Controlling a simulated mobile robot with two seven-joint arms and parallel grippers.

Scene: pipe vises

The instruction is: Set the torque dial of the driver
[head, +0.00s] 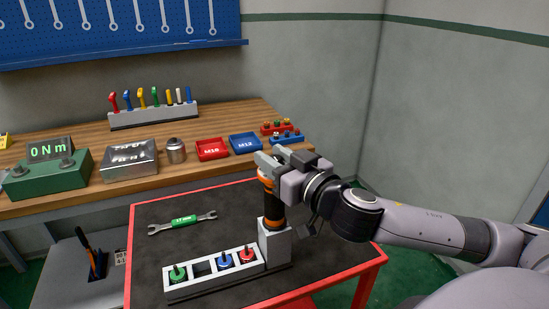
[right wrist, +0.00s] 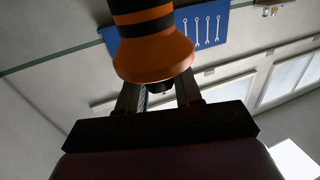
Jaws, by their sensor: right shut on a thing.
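The driver (head: 271,205), black with orange bands, stands upright in a grey block-shaped holder (head: 275,245) on the black-topped cart. My right gripper (head: 268,165) reaches in from the right and is shut on the upper part of the driver. The fingers hide part of its top, and I cannot make out any dial marks. In the right wrist view the driver's flared orange and black body (right wrist: 152,45) fills the top middle, in front of the fingers. My left gripper is not in view.
A white rack (head: 213,272) with green, blue and red-handled bits joins the holder. A green-gripped wrench (head: 183,222) lies behind it. On the wooden bench are a green box with a "0 Nm" display (head: 50,149), red (head: 212,149) and blue (head: 245,143) trays, and a tool rack (head: 153,117).

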